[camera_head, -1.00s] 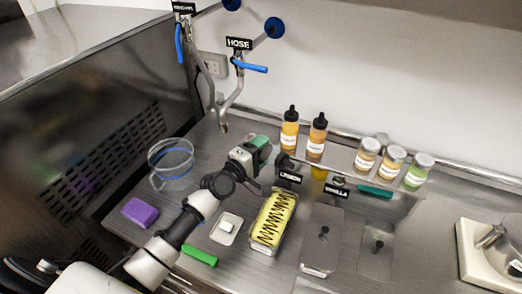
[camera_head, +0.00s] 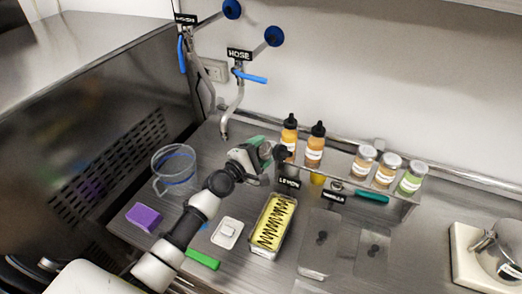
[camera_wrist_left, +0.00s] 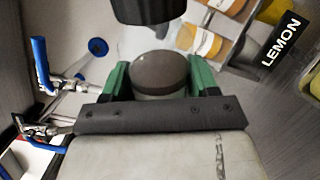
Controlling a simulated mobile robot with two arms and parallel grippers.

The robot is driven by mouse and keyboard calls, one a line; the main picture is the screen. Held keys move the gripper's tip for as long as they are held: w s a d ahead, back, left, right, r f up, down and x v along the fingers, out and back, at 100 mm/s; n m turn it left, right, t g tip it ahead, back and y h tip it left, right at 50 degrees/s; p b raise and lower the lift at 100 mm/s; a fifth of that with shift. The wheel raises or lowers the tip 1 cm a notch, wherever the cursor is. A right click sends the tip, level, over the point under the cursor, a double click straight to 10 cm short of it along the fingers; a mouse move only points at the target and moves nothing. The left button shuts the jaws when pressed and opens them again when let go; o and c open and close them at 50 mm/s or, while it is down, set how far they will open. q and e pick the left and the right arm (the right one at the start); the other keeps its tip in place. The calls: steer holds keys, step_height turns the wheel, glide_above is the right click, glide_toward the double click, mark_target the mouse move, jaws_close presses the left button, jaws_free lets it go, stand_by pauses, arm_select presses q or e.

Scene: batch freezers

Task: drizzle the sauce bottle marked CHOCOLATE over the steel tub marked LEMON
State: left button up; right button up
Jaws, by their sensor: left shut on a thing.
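My left gripper (camera_head: 268,153) is shut on a dark sauce bottle (camera_head: 281,153), held above the back end of the lemon tub. In the left wrist view a dark brown round part of it (camera_wrist_left: 160,72) sits between the green fingers; its label is not readable. The steel tub (camera_head: 250,243) holds yellow ice cream with dark zigzag lines across its top. The LEMON sign (camera_head: 289,183) stands at its back end; it also shows in the left wrist view (camera_wrist_left: 281,41). My right gripper is not in view.
Two sauce bottles (camera_head: 289,140) (camera_head: 315,148) and several jars (camera_head: 387,170) stand on the rear ledge. Two lidded wells (camera_head: 321,240) lie right of the tub. A clear jug (camera_head: 174,171), purple sponge (camera_head: 144,217) and green block (camera_head: 203,259) lie left. Hose taps (camera_head: 235,95) rise behind.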

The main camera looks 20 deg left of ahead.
arm_select(q)
steer(key=shift+r, duration=0.15)
step_height(320, 180, up, 2)
steer(key=n, duration=0.4)
steer(key=shift+r+n, duration=0.15)
steer(key=shift+n, duration=0.15)
steer(key=n, duration=0.1)
steer(key=r+n, duration=0.1)
steer(key=n, duration=0.1)
steer(key=shift+n, duration=0.3)
steer(key=n, duration=0.2)
steer(key=r+n, duration=0.1)
steer(key=n, duration=0.1)
steer(key=shift+n, duration=0.4)
